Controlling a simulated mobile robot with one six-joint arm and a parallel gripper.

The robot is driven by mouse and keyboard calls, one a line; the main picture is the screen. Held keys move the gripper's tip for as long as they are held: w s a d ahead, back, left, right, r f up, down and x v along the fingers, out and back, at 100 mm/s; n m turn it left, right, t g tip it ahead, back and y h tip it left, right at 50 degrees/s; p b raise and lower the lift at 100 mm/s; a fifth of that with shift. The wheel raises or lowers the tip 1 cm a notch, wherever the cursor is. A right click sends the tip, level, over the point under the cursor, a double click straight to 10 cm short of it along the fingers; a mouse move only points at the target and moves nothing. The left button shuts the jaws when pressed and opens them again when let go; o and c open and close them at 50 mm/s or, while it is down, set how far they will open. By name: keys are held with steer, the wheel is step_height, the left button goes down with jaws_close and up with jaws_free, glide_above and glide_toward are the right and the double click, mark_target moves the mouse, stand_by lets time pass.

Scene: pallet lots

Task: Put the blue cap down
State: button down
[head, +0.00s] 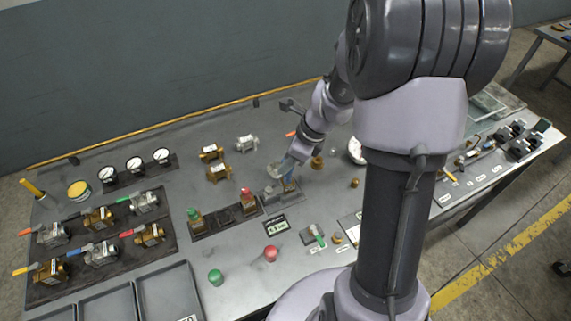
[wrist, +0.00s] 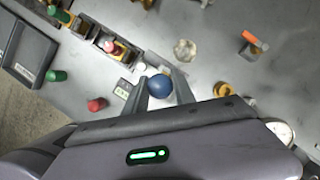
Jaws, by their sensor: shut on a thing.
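The blue cap (wrist: 159,86) shows in the wrist view as a round blue top between the two fingers of my gripper (wrist: 162,90), which is shut on it. In the head view my gripper (head: 288,172) is low over the right end of a dark row of fittings (head: 224,217). The cap is mostly hidden there by the fingers. The row carries a fitting with a green top (head: 194,214) and one with a red top (head: 247,195). I cannot tell whether the cap touches what is under it.
A loose red cap (head: 270,253) and a loose green cap (head: 215,277) stand on the bench in front of the row. Brass fittings (head: 211,152) stand behind. Valves on a dark plate (head: 103,248) are at left. Grey trays (head: 170,298) lie at front left.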

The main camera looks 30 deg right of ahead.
steer(key=shift+w+f+b, duration=0.2)
steer(key=shift+f+b, duration=0.75)
steer(key=shift+f, duration=0.8)
steer(key=shift+f+b, duration=0.55)
steer(key=shift+f, duration=0.05)
steer(key=c, duration=1)
jaws_free()
steer(key=shift+c, duration=0.2)
